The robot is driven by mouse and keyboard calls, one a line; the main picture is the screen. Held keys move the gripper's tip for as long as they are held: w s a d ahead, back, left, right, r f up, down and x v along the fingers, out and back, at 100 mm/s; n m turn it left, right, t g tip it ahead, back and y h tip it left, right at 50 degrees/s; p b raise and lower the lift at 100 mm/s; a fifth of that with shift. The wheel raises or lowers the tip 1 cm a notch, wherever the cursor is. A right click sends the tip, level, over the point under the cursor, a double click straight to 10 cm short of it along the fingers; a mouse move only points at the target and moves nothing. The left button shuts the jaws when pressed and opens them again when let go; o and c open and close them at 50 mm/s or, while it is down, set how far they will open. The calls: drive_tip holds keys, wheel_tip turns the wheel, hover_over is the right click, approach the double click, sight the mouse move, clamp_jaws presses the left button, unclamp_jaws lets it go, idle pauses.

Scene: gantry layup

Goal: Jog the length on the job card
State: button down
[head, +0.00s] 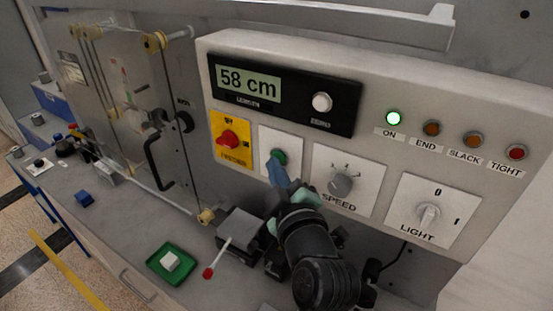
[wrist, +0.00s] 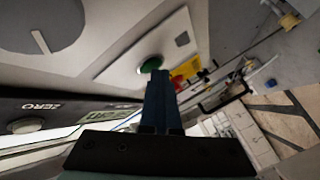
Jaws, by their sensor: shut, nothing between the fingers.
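The control panel's length display (head: 249,84) reads 58 cm, with a white ZERO button (head: 322,102) beside it. My gripper (head: 278,170) is shut and empty, its blue fingers pointing at the green button (head: 280,156) below the display. In the wrist view the shut fingers (wrist: 158,82) end right at the green button (wrist: 150,64); I cannot tell whether they press it. The grey SPEED knob (head: 341,184) is right of my gripper. The green ON lamp (head: 393,118) is lit; the END, SLACK and TIGHT lamps look unlit. No readable job card shows.
A red switch on a yellow plate (head: 230,138) is left of the green button. The LIGHT knob (head: 428,215) is at the right. A grey block (head: 241,233), a red-tipped lever (head: 216,258) and a green tray (head: 161,279) with a white block are on the bench below.

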drive_tip(key=shift+s, duration=0.1)
idle(0.3)
drive_tip(key=shift+s+a, duration=0.5)
drive_tip(key=shift+s, duration=0.1)
drive_tip(key=shift+s+a+p, duration=0.2)
drive_tip(key=shift+s+a, duration=0.55)
drive_tip(key=shift+s, duration=0.3)
drive_tip(key=shift+s+a+p, duration=0.2)
drive_tip(key=shift+s+a, duration=0.5)
drive_tip(key=shift+s, duration=0.3)
idle(1.6)
